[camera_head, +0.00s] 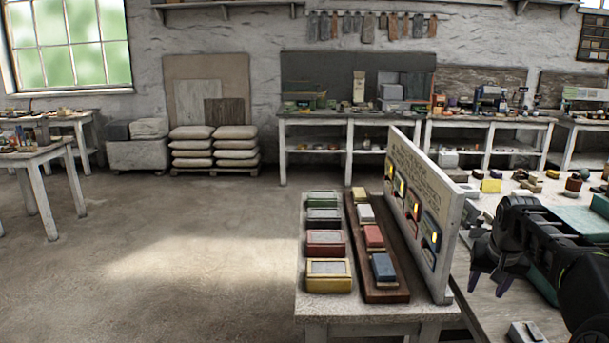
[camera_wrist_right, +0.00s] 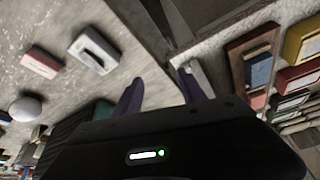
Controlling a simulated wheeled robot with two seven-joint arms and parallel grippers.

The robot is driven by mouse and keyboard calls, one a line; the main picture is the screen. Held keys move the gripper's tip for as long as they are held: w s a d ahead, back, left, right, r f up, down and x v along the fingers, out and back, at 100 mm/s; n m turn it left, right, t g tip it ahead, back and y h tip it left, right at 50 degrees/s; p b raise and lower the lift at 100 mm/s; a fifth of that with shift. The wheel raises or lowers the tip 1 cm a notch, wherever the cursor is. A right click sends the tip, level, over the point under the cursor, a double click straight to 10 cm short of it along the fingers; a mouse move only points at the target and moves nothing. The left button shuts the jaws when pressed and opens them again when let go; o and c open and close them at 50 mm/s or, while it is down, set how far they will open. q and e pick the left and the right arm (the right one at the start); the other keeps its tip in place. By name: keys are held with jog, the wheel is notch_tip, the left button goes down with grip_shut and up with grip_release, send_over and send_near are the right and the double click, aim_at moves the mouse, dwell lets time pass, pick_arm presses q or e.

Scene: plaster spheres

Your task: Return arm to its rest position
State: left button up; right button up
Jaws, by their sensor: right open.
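My right gripper (camera_head: 492,283) is at the right of the head view, above the pale worktop beside the upright panel (camera_head: 420,210). Its two purple-grey fingers point down and stand apart, with nothing between them. In the right wrist view the fingers (camera_wrist_right: 160,92) also show apart and empty, over the bare worktop and the panel's edge. My left gripper is in neither view.
A small table holds several coloured boxes, including a yellow one (camera_head: 329,276), and a brown tray (camera_head: 386,297) with blocks. A grey device (camera_head: 525,332) lies on the worktop below my right gripper. The floor (camera_head: 180,240) at left is clear.

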jog(key=w+a+f+n+y, duration=0.1)
jog(key=a+f, duration=0.5)
jog(key=f, duration=0.3)
jog(key=a+f+n+y, duration=0.1)
jog(key=a+f, duration=0.5)
jog(key=f, duration=0.2)
jog(key=s+a+f+n+g+y, duration=0.15)
jog(key=s+a+f, duration=0.45)
jog(key=a+f, duration=0.75)
jog(key=s+a+f, duration=0.3)
jog(key=s+a, duration=0.2)
jog(key=s, duration=0.4)
jog(key=s+a+f+g+y, duration=0.1)
jog(key=s+a+f, duration=0.3)
jog(key=s, duration=0.5)
jog(key=s+a+f+y, duration=0.1)
jog(key=s+a+f, duration=0.3)
jog(key=s, duration=0.6)
jog(key=shift+a+g, duration=0.35)
jog(key=shift+a, duration=0.7)
jog(key=shift+y, duration=0.25)
